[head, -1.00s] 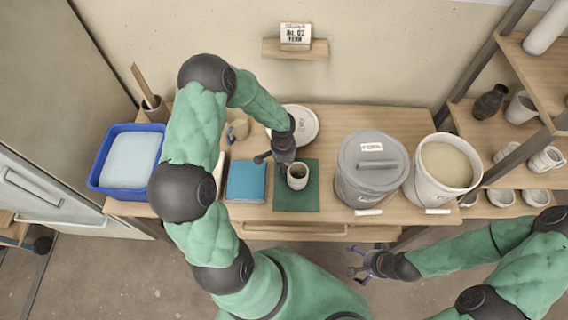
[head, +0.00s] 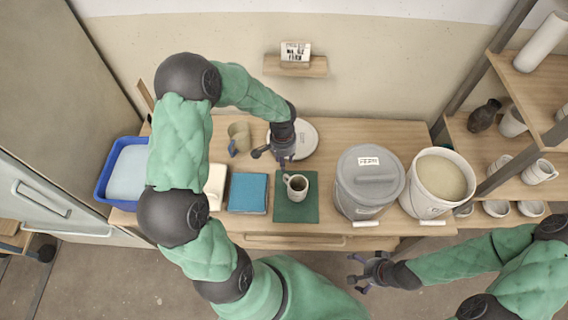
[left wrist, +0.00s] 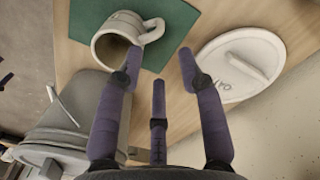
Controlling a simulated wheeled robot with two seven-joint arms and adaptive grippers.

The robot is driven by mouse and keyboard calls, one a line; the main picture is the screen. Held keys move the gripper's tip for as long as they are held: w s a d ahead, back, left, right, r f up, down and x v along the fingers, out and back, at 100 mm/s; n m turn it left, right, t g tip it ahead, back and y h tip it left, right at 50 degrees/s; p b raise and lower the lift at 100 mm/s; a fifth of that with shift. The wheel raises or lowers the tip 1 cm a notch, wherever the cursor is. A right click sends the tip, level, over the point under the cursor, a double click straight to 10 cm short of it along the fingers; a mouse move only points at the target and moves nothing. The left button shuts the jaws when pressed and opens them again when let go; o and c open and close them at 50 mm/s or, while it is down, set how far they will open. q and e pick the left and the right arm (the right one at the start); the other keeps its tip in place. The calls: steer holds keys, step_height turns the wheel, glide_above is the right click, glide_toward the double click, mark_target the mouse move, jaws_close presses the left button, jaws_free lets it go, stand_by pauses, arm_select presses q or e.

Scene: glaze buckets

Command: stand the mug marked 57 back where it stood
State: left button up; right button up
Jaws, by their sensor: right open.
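A pale grey mug (head: 296,189) stands upright on the dark green mat (head: 296,212), its handle toward the back left. In the left wrist view the mug (left wrist: 113,45) shows its open mouth and its handle. I cannot read any number on it. My left gripper (head: 281,160) is just behind the mug, apart from it. In the left wrist view its fingers (left wrist: 158,70) are spread and nothing is between them. A second, tan mug (head: 239,138) stands further back to the left. My right gripper (head: 360,271) is open and empty in front of the table.
A white round lid (head: 306,140) lies behind the mat. A blue book-like block (head: 248,193) lies left of it. A grey lidded bucket (head: 369,185) and an open white bucket (head: 438,185) stand to the right. A blue tub (head: 103,185) is at the far left.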

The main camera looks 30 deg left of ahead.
arm_select(q)
steer(key=shift+s+r, duration=0.1)
steer(key=shift+r, duration=0.15)
steer(key=shift+c, duration=0.2)
steer(key=s+d+f+n+h+b, duration=0.2)
steer(key=s+d+n+h, duration=0.3)
steer(key=n, duration=0.5)
steer(key=n+t+y+b, duration=0.2)
steer(key=n+t+b, duration=0.5)
steer(key=n, duration=1.5)
glide_toward(284, 175)
step_height(284, 175, down, 3)
steer(key=t+p, duration=0.2)
steer(key=p, duration=0.1)
steer(key=b+x, duration=0.2)
steer(key=x, duration=0.1)
steer(key=b+x, duration=0.1)
steer(key=shift+w+a+f, duration=0.15)
steer(key=shift+a+f, duration=0.05)
steer(key=shift+f, duration=0.25)
steer(key=b+x, duration=0.2)
steer(key=x, duration=0.2)
steer(key=shift+w+d+f+b, duration=0.2)
steer(key=shift+w+f+b, duration=0.05)
steer(key=shift+f+b, duration=0.15)
steer(key=shift+r, duration=0.1)
jaws_close()
